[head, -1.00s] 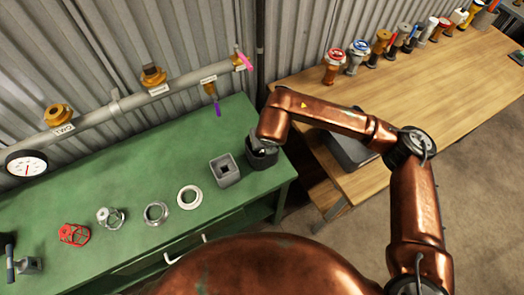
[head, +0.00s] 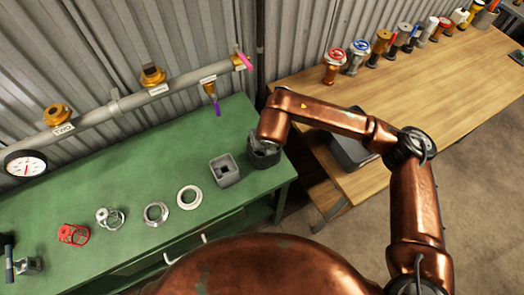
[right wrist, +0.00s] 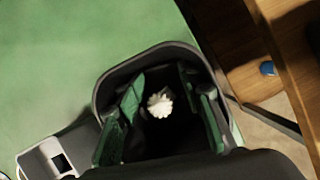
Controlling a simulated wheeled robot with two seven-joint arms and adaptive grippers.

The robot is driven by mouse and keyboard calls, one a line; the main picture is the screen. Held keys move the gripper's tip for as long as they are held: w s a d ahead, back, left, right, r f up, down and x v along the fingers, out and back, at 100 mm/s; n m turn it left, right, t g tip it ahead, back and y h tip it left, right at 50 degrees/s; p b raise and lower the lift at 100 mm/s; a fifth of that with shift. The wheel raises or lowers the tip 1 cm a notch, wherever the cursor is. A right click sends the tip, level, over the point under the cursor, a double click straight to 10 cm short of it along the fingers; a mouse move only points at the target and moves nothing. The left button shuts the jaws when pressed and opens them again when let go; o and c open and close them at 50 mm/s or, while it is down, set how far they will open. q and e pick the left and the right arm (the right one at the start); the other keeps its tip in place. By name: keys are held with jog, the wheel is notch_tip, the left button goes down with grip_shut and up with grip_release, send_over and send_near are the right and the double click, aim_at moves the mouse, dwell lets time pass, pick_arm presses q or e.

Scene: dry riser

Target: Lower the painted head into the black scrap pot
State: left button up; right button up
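The black scrap pot (head: 264,160) stands at the right end of the green bench, partly covered by my right gripper (head: 262,146). In the right wrist view, the pot's dark rim (right wrist: 150,53) surrounds the two fingers of my right gripper (right wrist: 163,112). The fingers stand apart, with visible gaps between them and a small white, ridged piece (right wrist: 160,103). This looks like the painted head, low inside the dark pot; whether it rests on the bottom is hard to tell. My left gripper is not in view.
A grey block with a square hole (head: 225,170) stands just left of the pot. Two rings (head: 189,197), a caged head (head: 110,217) and a red cage (head: 74,235) sit further left. A pipe (head: 120,100) runs along the wall behind. A wooden table (head: 420,100) is at right.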

jog(key=shift+r, duration=0.15)
jog(key=v, duration=1.1)
jog(key=shift+s+r, duration=0.25)
jog(key=shift+r, duration=0.05)
jog(key=shift+d, duration=0.1)
